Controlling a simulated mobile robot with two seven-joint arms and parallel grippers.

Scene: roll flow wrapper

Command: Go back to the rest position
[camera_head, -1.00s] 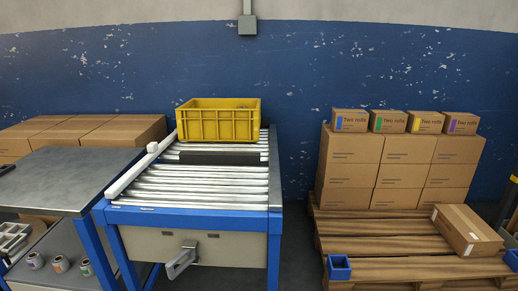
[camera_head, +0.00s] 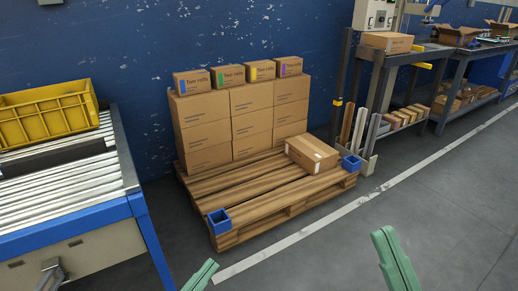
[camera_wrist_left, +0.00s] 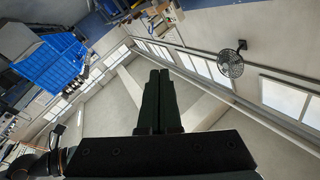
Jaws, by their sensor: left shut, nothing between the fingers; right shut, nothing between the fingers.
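My left gripper (camera_head: 209,266) shows as a green fingertip at the bottom edge of the head view, left of centre. In the left wrist view its two dark fingers (camera_wrist_left: 158,75) lie together, shut and empty, against the ceiling. My right gripper (camera_head: 384,234) shows as green fingers at the bottom right of the head view, shut with nothing between them. Both are in front of the pallet in the picture and appear clear of any object. The rest of both arms is out of the head view.
A wooden pallet (camera_head: 265,205) with blue corner pieces (camera_head: 220,221) bears stacked cartons (camera_head: 203,134) and a single box (camera_head: 311,154). A roller conveyor (camera_head: 70,180) with a yellow crate (camera_head: 45,115) stands left. Workbenches (camera_head: 432,52) stand right. The grey floor (camera_head: 440,215) at front right is clear.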

